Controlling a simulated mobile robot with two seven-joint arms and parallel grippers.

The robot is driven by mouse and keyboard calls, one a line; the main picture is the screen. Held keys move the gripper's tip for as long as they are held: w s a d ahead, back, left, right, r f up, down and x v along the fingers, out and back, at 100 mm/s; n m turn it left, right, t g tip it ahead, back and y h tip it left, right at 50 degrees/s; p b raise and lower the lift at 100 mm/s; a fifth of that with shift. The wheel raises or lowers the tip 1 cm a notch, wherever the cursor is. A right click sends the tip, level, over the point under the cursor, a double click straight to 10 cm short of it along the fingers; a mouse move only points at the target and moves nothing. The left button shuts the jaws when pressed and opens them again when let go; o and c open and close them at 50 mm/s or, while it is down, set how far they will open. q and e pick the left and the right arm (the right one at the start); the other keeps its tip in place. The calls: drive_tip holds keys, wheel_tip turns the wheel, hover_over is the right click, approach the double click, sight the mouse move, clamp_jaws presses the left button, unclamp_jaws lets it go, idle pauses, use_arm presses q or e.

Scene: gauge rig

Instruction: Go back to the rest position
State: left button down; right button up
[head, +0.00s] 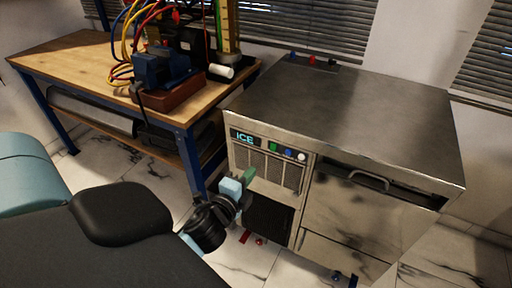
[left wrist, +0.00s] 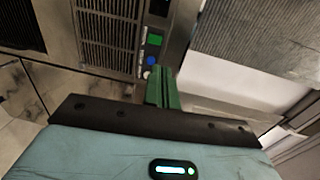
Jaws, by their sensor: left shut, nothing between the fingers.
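My left gripper (head: 248,177) shows in the lower middle of the head view, in front of the ice machine. Its green fingers are shut with nothing between them. In the left wrist view the shut green fingers (left wrist: 162,88) point at the machine's front. The ice machine (head: 345,110) is a steel cabinet with an ICE label. Its front panel has a green button (head: 273,147), a blue button (head: 288,153) and a white knob (head: 301,157). In the head view the gripper is below and left of these buttons; I cannot tell whether it touches the front. My right gripper is not in view.
A wooden workbench (head: 70,53) with blue legs stands left of the machine. It bears a blue vise (head: 160,70), coloured hoses and a white cylinder (head: 221,71). The machine's door handle (head: 369,180) sticks out at right. The marble floor (head: 150,178) is open between bench and arm.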

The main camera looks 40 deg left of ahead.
use_arm(q)
drive_tip(key=shift+s+d, duration=0.15)
drive_tip(key=shift+s, duration=0.45)
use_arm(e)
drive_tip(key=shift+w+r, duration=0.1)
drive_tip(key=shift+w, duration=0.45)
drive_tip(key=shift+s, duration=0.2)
